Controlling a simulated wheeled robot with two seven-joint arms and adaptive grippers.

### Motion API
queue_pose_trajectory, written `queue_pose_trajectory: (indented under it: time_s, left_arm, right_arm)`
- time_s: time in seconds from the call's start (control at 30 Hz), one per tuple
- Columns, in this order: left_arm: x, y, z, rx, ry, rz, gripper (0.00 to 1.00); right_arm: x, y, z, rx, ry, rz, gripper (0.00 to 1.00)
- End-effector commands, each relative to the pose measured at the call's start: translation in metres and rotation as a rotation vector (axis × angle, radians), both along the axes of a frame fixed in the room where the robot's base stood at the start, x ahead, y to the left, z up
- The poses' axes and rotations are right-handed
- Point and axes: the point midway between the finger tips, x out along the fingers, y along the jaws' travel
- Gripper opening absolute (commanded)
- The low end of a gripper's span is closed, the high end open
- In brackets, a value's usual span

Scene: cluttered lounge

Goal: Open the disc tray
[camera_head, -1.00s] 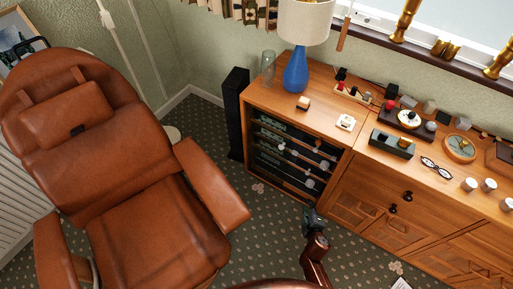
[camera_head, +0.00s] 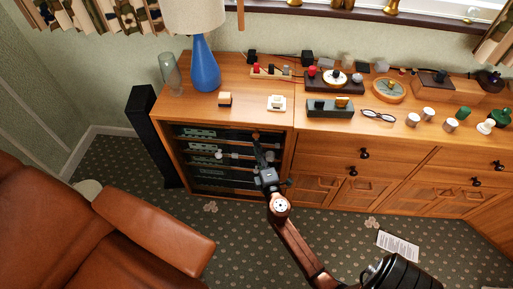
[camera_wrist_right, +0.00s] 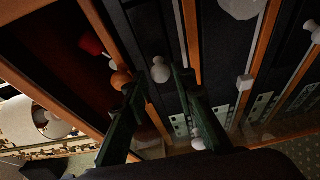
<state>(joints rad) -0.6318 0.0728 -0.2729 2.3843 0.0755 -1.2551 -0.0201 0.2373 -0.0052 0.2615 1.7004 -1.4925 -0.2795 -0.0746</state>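A stack of dark hi-fi units (camera_head: 205,160) with pale bars and knobs sits in the open left bay of the wooden cabinet. I cannot tell which part is the disc tray. My right gripper (camera_head: 257,147) is at the right side of the bay, in front of the upper units, and hides part of them. In the wrist view its two dark fingers (camera_wrist_right: 160,82) are apart. A white knob (camera_wrist_right: 160,70) shows between the fingertips, and an orange-brown knob (camera_wrist_right: 121,80) is beside one finger. Contact with either is unclear. My left gripper is not in view.
The cabinet top (camera_head: 240,115) holds a blue lamp (camera_head: 205,65), a glass vase (camera_head: 170,72) and several small items. A black speaker (camera_head: 150,135) stands left of the cabinet. A brown leather chair (camera_head: 155,230) fills the lower left. Carpet is clear before the bay.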

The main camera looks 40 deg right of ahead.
Motion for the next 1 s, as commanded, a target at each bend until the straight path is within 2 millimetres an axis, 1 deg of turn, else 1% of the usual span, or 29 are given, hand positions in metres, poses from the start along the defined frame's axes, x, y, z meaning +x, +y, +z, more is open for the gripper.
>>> queue_pose_trajectory:
  time_s: [0.03,0.13,0.43,0.8,1.0]
  left_arm:
    - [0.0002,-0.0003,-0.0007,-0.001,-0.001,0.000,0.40]
    - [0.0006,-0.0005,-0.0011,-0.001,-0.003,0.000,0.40]
    - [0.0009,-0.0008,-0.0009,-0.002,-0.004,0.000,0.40]
    - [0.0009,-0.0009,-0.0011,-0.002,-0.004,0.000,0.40]
    - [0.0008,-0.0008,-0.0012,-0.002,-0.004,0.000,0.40]
  right_arm:
    - [0.0049,-0.0026,-0.0004,-0.001,0.000,0.000,0.25]
    - [0.0106,-0.0057,-0.0006,0.000,0.001,0.000,0.25]
    - [0.0125,-0.0070,-0.0012,0.001,0.002,-0.001,0.25]
    - [0.0123,-0.0067,-0.0014,0.001,0.002,0.000,0.00]
    - [0.0122,-0.0067,-0.0015,0.001,0.002,0.000,0.00]
